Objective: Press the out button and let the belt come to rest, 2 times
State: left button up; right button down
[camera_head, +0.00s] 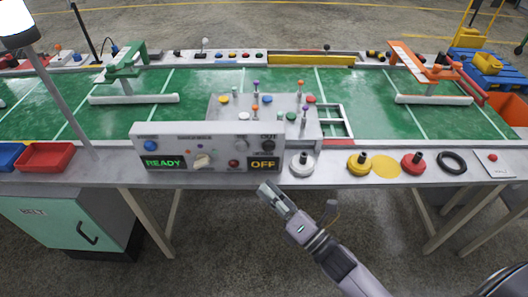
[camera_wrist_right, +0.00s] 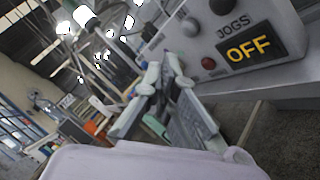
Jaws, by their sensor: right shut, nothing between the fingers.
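The control box (camera_head: 210,148) stands at the table's front edge, with a green READY display (camera_head: 164,162) and a yellow OFF display (camera_head: 263,163). The black out button (camera_head: 268,146) sits under the OUT label at the box's upper right; a black button (camera_wrist_right: 221,5) also shows at the top of the right wrist view. The green belt (camera_head: 190,87) runs behind the box; one picture cannot show whether it moves. My right gripper (camera_head: 266,189) is shut and empty, below and in front of the OFF display, apart from the box. My left gripper is not in view.
The box also has a blue button (camera_head: 150,145), a pale knob (camera_head: 202,161) and a red button (camera_head: 233,163). Right of it stand a white-based knob (camera_head: 302,166), a yellow one (camera_head: 359,167) and a red one (camera_head: 413,165). A grey plate with pegs (camera_head: 225,113) lies behind.

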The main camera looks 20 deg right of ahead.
jog(key=shift+w+d, duration=0.1)
jog(key=shift+w, duration=0.05)
jog(key=w+d+b, duration=0.2)
jog(key=w, duration=0.6)
jog(key=shift+w+d, duration=0.15)
dwell(0.3)
jog(key=shift+w, duration=0.1)
dwell(1.2)
jog(key=shift+w+d, duration=0.15)
jog(key=shift+w, duration=0.15)
jog(key=shift+w+d+r, duration=0.1)
jog(key=shift+w+d, duration=0.05)
jog(key=shift+w, duration=0.3)
dwell(0.9)
jog(key=shift+s, duration=0.1)
jog(key=shift+s+a, duration=0.25)
jog(key=shift+s, duration=0.55)
jog(key=shift+s+a+p, duration=0.2)
jog(key=shift+s+a, duration=0.05)
jog(key=shift+s, duration=0.55)
jog(key=shift+s+a+p, duration=0.15)
jog(key=shift+s+a, duration=0.05)
jog(key=shift+s, duration=0.6)
jog(key=shift+s+a+p, duration=0.2)
jog(key=shift+s+a, duration=0.05)
jog(key=shift+s, duration=0.55)
